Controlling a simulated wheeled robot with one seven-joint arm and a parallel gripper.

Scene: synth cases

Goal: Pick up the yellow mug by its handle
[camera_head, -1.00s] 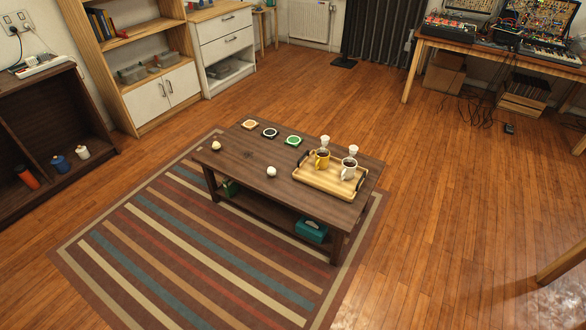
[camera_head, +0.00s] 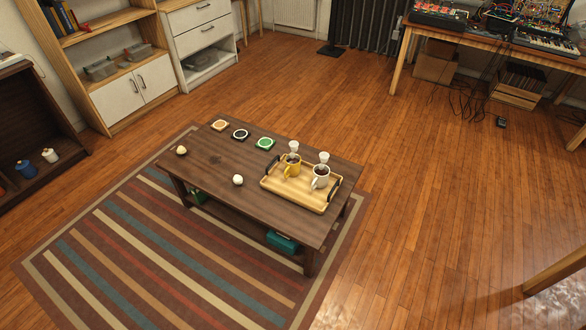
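The yellow mug (camera_head: 291,167) stands upright on a wooden tray (camera_head: 306,199) on the low dark coffee table (camera_head: 233,189). Dark contents show inside it. Its handle appears to be on its left side, but it is small in the picture. A white mug (camera_head: 320,177) with dark contents stands just to its right. Two small white egg-cup-like things (camera_head: 294,147) stand behind the mugs. My gripper is not in view.
Several coasters (camera_head: 240,134) lie along the table's back edge, and two pale balls (camera_head: 238,180) lie on its left and front. A striped rug (camera_head: 150,260) lies under the table. Open wood floor (camera_head: 420,220) lies to the right. A teal box (camera_head: 282,241) sits on the lower shelf.

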